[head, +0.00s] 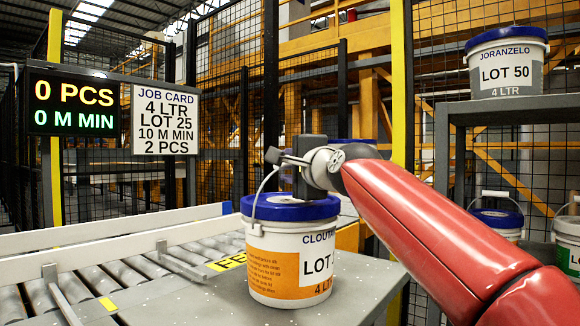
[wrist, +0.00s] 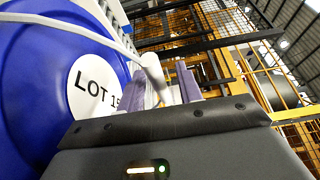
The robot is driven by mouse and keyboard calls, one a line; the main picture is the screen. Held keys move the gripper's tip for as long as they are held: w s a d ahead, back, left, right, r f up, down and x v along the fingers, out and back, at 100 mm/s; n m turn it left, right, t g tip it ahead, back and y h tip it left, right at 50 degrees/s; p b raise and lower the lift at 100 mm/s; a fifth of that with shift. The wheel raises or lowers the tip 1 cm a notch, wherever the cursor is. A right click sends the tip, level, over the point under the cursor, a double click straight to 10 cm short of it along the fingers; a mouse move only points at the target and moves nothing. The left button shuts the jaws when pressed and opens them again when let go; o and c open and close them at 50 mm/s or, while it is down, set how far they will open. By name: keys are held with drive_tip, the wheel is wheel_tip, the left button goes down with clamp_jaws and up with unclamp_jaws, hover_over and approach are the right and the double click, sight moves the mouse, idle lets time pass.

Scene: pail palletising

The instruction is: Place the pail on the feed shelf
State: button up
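The pail (head: 283,250) is white with a blue lid, an orange panel and a partly hidden "LOT" label. It stands upright at the grey feed shelf (head: 190,299), beside the rollers, over part of a yellow "FEE…" marking. I cannot tell if its base touches the surface. Its white handle is raised to my gripper (head: 290,162), which is above the lid. In the wrist view, the handle's white grip (wrist: 153,78) lies between the fingers, which look shut on it. The blue lid (wrist: 40,85) there carries a partly covered label reading about "LOT 15".
A job card (head: 165,120) reads 4 LTR, LOT 25, 10 M MIN, 2 PCS. The display (head: 75,105) reads 0 PCS, 0 M MIN. Rollers (head: 125,272) with white rails lie left. A Joranzelo LOT 50 pail (head: 506,65) stands on a grey rack (head: 520,106); more pails stand below.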

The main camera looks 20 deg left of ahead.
drive_tip(key=shift+r, duration=0.1)
drive_tip(key=b+v, duration=0.5)
drive_tip(key=v, duration=0.7)
